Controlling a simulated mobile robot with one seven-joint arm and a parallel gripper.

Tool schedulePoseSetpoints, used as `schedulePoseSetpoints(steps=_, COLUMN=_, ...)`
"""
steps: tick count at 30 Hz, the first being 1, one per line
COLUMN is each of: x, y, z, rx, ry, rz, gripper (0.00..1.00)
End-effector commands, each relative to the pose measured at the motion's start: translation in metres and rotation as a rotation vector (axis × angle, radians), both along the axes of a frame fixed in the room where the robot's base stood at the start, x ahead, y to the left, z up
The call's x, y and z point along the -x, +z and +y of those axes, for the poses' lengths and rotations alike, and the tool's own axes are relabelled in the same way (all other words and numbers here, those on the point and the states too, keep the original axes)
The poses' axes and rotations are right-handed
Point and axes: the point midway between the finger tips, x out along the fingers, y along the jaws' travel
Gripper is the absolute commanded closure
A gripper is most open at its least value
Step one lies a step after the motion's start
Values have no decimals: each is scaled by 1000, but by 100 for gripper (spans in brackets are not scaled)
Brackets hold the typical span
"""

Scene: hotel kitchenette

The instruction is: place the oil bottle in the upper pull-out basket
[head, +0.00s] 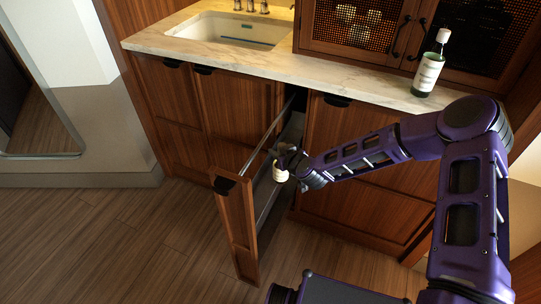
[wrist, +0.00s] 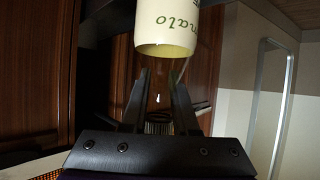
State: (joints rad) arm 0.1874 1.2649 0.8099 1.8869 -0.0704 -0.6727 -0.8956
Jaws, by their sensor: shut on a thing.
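My gripper (head: 287,156) is over the open pull-out unit in the head view, shut on the oil bottle (head: 279,172). The bottle shows a cream label in the head view, below the jaws. In the wrist view the same cream label with green lettering (wrist: 166,28) is at the top, and clear glass runs down between the two dark fingers (wrist: 160,88). The pull-out's upper basket (head: 266,192) is a narrow grey tray with a rail, behind a wooden front panel (head: 236,218). The gripper and bottle partly hide the basket. I cannot tell whether the bottle touches it.
A green bottle with a white label (head: 429,74) stands on the marble counter (head: 330,76). A sink (head: 232,30) is at the counter's back left. Closed cabinet doors (head: 345,150) flank the pull-out. The wooden floor (head: 120,235) to the left is clear.

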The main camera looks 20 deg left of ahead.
Motion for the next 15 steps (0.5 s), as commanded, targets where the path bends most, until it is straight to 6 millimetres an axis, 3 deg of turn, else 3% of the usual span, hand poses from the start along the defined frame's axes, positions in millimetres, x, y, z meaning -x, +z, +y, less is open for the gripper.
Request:
schedulePoseSetpoints(steps=8, x=-45, y=1, z=43, rx=-3, ry=0, rz=-2, gripper=100)
schedulePoseSetpoints(steps=15, x=-45, y=-28, z=42, rx=-2, ry=-2, rz=1, gripper=100)
